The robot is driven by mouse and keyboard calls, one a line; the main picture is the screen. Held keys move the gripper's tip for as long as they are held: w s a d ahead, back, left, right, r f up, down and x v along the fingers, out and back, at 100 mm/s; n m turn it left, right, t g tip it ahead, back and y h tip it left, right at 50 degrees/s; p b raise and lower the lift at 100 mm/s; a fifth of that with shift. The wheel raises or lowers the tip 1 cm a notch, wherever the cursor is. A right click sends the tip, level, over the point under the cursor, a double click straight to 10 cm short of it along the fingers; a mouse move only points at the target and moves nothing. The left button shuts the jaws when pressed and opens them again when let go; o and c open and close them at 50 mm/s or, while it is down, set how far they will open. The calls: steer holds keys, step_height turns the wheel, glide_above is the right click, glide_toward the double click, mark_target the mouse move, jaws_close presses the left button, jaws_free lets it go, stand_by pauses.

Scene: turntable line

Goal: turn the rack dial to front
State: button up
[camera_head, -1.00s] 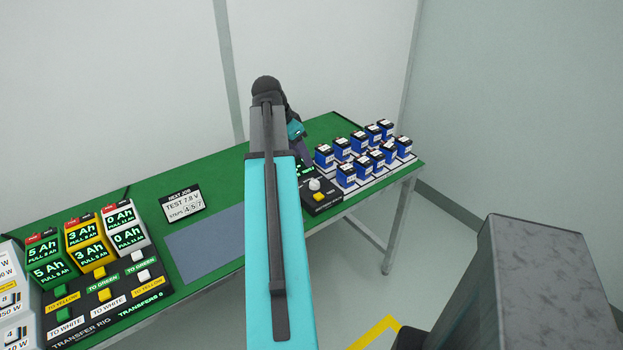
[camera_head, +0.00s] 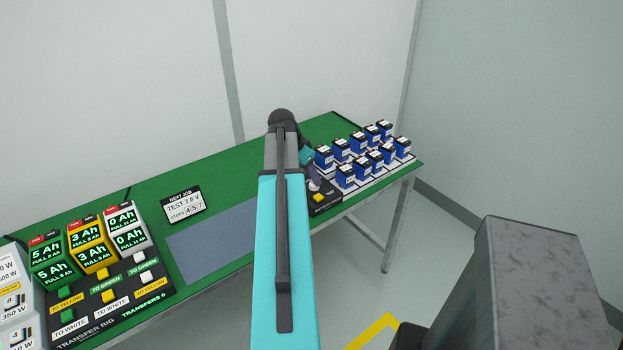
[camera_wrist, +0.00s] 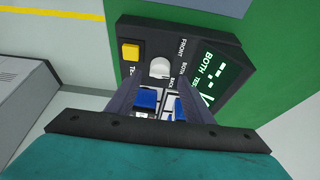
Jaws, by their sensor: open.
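The rack dial (camera_wrist: 160,67) is a pale round knob on a dark console (camera_wrist: 213,47), with the labels FRONT, BOTH and BACK beside it. The console's screen (camera_wrist: 208,73) reads BOTH, with dashes before a V. I cannot tell where the knob's pointer faces. My gripper (camera_wrist: 160,84) is open, its two fingers reaching toward the knob, one on each side in the wrist view. I cannot tell whether they touch it. In the head view my gripper (camera_head: 312,178) is over the console and partly hides the knob.
A yellow button (camera_wrist: 130,52) sits beside the dial. Several blue batteries (camera_head: 346,176) stand in a white rack just right of the console. A grey mat (camera_head: 210,243), a job sign (camera_head: 184,205) and a transfer rig (camera_head: 110,305) lie to the left on the green table (camera_head: 230,190).

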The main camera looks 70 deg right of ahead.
steer(key=shift+x, duration=1.45)
steer(key=shift+c, duration=0.4)
steer(key=c, duration=1)
